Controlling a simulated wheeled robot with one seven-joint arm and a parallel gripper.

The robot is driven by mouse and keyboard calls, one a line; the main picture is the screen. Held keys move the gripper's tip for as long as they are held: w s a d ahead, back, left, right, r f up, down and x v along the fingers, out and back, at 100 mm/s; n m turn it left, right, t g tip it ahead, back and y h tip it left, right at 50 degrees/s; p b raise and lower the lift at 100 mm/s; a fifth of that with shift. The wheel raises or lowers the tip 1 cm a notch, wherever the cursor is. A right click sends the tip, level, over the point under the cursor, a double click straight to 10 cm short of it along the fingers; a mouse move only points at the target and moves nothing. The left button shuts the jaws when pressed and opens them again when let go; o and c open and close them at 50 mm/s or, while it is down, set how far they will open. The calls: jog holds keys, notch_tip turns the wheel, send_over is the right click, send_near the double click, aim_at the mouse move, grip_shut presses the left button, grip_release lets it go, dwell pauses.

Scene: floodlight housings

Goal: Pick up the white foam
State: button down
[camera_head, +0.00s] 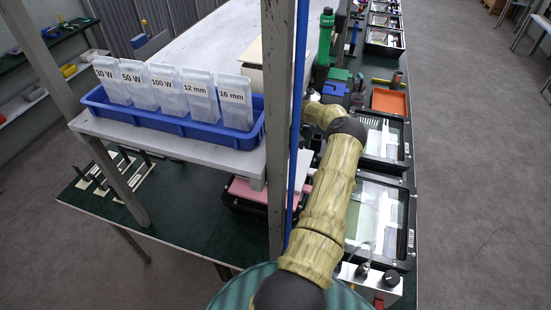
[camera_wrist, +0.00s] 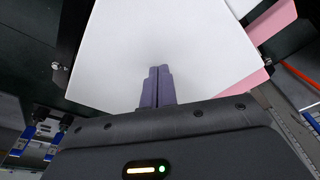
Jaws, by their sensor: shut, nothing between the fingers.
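The white foam (camera_wrist: 150,45) is a flat pale sheet that fills the upper middle of the wrist view. In the head view a pale edge of it (camera_head: 301,172) shows beside the post, partly hidden by the post and my arm. My gripper (camera_wrist: 158,72) is shut and empty, its two purple fingers side by side over the white foam's near part. Whether the fingertips touch the sheet cannot be told. A pink sheet (camera_wrist: 268,25) shows at the right of the white foam; it also shows in the head view (camera_head: 250,192).
A grey post (camera_head: 277,120) and blue cable stand close to my arm. A shelf carries a blue tray (camera_head: 190,129) of labelled bags. Black-framed housings (camera_head: 408,222) line the bench's right side. The dark green bench top (camera_head: 190,215) is partly clear at left.

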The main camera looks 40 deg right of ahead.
jog(key=a+p, duration=0.2)
jog(key=a, duration=0.1)
jog(key=w+a+p, duration=0.1)
jog(key=a, duration=0.1)
jog(key=shift+a+r, duration=0.15)
jog(key=shift+r, duration=0.05)
jog(key=shift+f+p, duration=0.45)
jog(key=shift+p, duration=0.05)
jog(key=shift+f+b, duration=0.5)
jog(key=shift+b, duration=0.1)
jog(key=shift+s, duration=0.1)
jog(key=shift+f, duration=0.2)
